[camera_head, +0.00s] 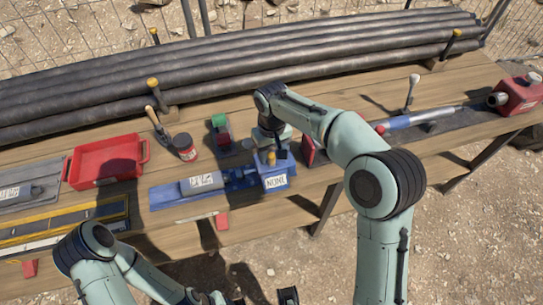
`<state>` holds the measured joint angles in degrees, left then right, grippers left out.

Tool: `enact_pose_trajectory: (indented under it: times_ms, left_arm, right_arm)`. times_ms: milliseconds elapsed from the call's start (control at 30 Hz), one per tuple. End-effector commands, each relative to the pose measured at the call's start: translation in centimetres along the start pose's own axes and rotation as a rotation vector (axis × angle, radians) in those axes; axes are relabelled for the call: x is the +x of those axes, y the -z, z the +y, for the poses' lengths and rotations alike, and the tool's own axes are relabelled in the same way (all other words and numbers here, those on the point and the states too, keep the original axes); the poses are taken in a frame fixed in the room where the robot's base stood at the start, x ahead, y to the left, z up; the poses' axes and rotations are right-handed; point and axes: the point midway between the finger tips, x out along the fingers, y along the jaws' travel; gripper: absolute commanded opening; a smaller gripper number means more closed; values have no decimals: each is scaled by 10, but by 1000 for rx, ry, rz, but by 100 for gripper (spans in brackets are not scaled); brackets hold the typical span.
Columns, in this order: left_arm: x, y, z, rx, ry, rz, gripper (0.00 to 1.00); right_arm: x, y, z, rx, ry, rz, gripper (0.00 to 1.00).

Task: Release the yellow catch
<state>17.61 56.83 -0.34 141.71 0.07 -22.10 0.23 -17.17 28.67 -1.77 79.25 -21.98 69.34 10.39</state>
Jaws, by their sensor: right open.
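A small yellow catch (271,158) stands on top of a blue block (277,182) with a white label reading "NONE", at the front of the wooden bench. My right gripper (270,150) points down from above, directly over the block. Its jaws are open at the yellow catch, one to each side as far as I can see; contact cannot be told. The wrist hides the area behind. My left arm comes in low at the left. Dark parts of its gripper (264,298) show at the bottom edge, mostly cut off, apart from the bench.
A blue vise-like fixture (207,184) with a grey cylinder adjoins the block at left. A red tray (106,160), a red can (185,147) and a green-red item (221,133) stand nearby. Black pipes (230,70) line the back. A red canister (516,95) is far right.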

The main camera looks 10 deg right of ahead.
Motion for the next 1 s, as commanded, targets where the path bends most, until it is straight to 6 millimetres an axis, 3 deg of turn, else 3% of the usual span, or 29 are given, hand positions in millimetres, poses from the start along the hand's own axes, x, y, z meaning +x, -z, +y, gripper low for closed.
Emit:
enact_pose_trajectory:
  times_ms: [133,467,633,800,1000]
  left_arm:
    - [2,0,-1,0,0,0,43]
    - [2,0,-1,0,0,0,43]
    - [2,0,-1,0,0,0,43]
    - [4,0,-1,0,0,-1,43]
    - [18,-2,-7,-2,2,-6,43]
  right_arm:
    - [13,0,0,1,0,-1,51]
    - [16,0,0,1,0,0,51]
    - [16,0,0,1,0,0,0]
    - [16,-2,0,1,0,1,0]
    - [18,-24,-4,0,1,0,0]
